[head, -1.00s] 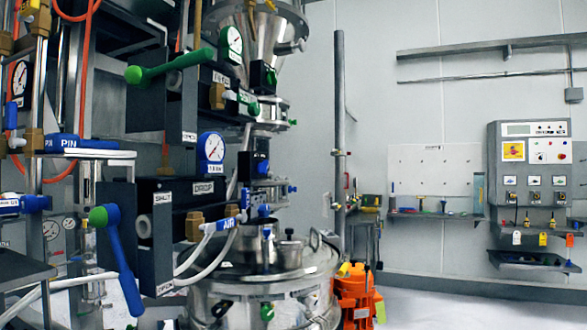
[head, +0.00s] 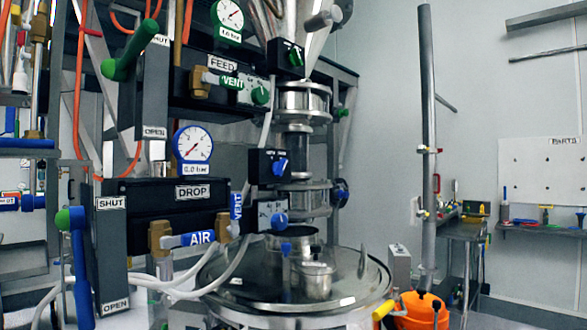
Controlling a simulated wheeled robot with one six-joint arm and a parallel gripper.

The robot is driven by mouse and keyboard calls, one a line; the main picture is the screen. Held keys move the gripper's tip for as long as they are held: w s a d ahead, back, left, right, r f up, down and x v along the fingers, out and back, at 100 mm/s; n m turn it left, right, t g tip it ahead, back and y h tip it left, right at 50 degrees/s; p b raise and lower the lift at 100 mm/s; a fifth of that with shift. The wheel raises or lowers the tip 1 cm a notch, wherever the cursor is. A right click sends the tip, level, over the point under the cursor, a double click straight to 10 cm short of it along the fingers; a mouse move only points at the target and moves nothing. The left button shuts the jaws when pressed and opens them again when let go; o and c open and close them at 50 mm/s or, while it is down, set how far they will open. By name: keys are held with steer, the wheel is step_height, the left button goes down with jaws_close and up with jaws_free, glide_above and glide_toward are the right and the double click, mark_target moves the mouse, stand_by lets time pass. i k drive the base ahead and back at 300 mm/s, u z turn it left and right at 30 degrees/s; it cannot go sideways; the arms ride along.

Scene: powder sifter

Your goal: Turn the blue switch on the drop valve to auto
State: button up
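The blue switch (head: 280,167) is a small knob on a black box (head: 262,166) near the picture's middle, right of the DROP panel. Its pointer looks tilted, but its position markings are too small to read. The DROP panel (head: 165,200) is a black block with a white DROP label. A blue-rimmed gauge (head: 193,143) above it shows 0.0 bar. A second blue knob (head: 279,219) sits just below the switch, on a greyish box by the VENT tag (head: 237,207). My gripper is not in view.
A FEED panel (head: 222,82) with a green switch (head: 296,56) is above. A blue lever (head: 81,268) hangs at left. White hoses and a steel vessel lid (head: 235,285) lie below. An orange object (head: 420,310) stands lower right, near a grey post (head: 428,150).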

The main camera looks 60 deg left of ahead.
mark_target(278, 168)
steer(key=u, duration=0.45)
steer(key=i, duration=0.7)
steer(key=u, duration=0.65)
